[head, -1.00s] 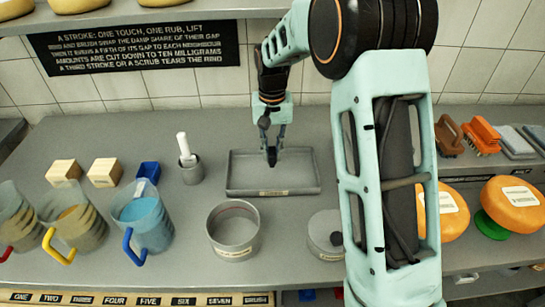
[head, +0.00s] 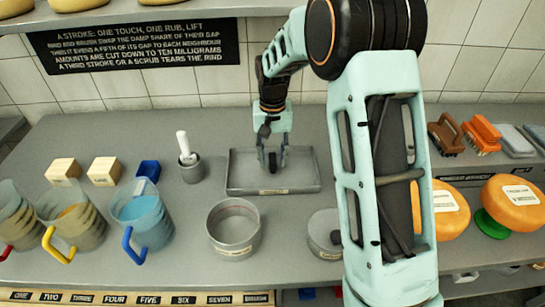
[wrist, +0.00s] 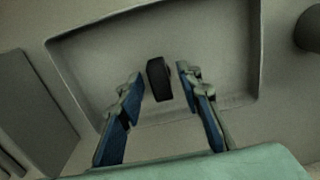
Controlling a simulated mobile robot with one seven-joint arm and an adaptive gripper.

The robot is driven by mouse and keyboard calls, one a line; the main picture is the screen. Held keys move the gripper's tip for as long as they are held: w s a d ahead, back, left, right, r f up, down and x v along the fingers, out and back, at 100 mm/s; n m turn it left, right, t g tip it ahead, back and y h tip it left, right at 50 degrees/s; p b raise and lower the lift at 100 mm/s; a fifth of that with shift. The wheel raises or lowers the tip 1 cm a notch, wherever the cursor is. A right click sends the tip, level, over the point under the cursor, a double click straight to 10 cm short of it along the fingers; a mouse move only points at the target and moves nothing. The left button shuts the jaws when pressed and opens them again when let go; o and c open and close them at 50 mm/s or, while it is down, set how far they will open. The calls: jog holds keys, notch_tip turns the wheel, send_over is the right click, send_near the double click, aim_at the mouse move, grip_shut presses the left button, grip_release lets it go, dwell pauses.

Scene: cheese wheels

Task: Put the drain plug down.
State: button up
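The drain plug (wrist: 158,78) is a small black piece in the grey tray (wrist: 88,62), seen in the wrist view. In the head view the plug (head: 272,168) shows small and dark between my fingertips, inside the labelled tray (head: 240,188). My gripper (wrist: 160,84) is open, with one blue-padded finger on each side of the plug and a visible gap to both. In the head view my gripper (head: 272,160) points down into the tray. The plug appears to rest on the tray floor, though its underside is hidden.
A round grey pot (head: 233,245) stands in front of the tray, with a lidded round container (head: 322,232) right of it. A mortar with white pestle (head: 190,168) is to the left. Jugs (head: 140,222) stand farther left. Cheese wheels (head: 512,203) and brushes (head: 482,134) are at right.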

aim_at(273, 157)
notch_tip(273, 157, up, 12)
jog(key=shift+r, duration=0.2)
dwell(0.5)
